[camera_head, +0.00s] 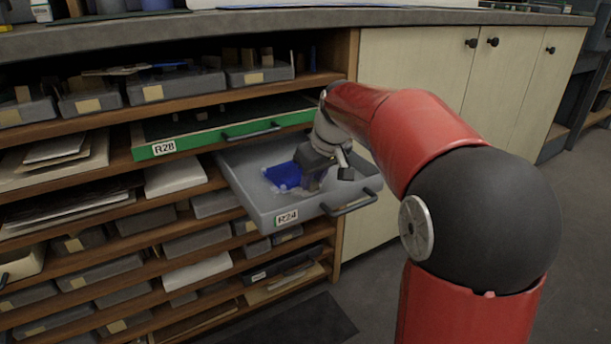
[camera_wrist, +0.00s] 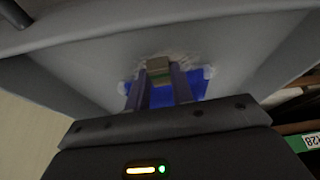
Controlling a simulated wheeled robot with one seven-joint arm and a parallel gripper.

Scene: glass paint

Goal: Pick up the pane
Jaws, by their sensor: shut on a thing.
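The pane is a blue sheet (camera_head: 283,175) inside the open grey drawer labelled R24 (camera_head: 345,202). Pale, cloudy bits that look like wrapping lie at its corners. My gripper (camera_head: 312,181) reaches down into the drawer at the pane's right side. In the wrist view the blue pane (camera_wrist: 184,91) shows between and beside the two fingers of my gripper (camera_wrist: 158,80).
A green-fronted drawer labelled R28 (camera_head: 215,137) sits just above and behind the open drawer. Shelves with grey bins (camera_head: 150,88) fill the left. The countertop (camera_head: 250,20) runs above. Pale cabinet doors (camera_head: 425,75) stand to the right. The drawer walls surround my gripper closely.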

